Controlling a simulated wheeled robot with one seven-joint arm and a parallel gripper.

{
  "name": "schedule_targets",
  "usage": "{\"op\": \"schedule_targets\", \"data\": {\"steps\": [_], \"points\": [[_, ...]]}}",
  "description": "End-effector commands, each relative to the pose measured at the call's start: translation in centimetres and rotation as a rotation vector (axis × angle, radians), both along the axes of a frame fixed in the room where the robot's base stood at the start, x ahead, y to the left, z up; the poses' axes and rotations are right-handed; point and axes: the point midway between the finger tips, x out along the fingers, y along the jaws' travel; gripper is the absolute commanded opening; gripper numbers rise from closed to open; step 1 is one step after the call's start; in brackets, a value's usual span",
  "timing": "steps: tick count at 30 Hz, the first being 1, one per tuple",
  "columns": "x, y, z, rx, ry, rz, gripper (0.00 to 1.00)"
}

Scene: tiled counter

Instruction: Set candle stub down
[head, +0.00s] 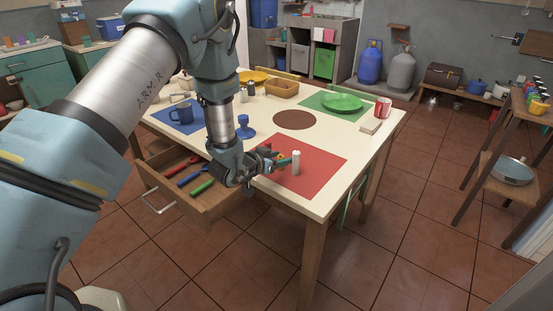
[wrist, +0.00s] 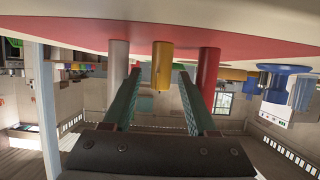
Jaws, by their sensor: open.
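Three upright cylinders stand on the red mat: a white one (wrist: 118,65), a yellow one (wrist: 162,66) and a red one (wrist: 208,78). I cannot tell for sure which is the candle stub. The wrist view is upside down, so their bases meet the mat at the top. My gripper (wrist: 160,82) is open and low, its green fingers on either side of the yellow cylinder with gaps showing. In the head view, my gripper (head: 288,161) reaches over the red mat (head: 318,165), beside the white cylinder (head: 296,158). The yellow cylinder is mostly hidden there.
An open drawer (head: 170,190) with red, blue and green-handled tools juts out below my arm. A blue stamp-like object (head: 245,128) stands behind my gripper. A blue mug (head: 181,111), brown round mat (head: 294,120) and green plate (head: 342,102) are farther back. The mat's right side is clear.

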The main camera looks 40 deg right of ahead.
Motion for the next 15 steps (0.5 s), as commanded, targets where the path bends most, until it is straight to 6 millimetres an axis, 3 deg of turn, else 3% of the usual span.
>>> {"op": "schedule_targets", "data": {"steps": [5, 15], "points": [[-0.2, 1.3, 0.7, -0.001, -0.001, 0.002, 0.58], [-1.9, 7.7, 3.3, 0.000, 0.000, 0.002, 0.58]]}}
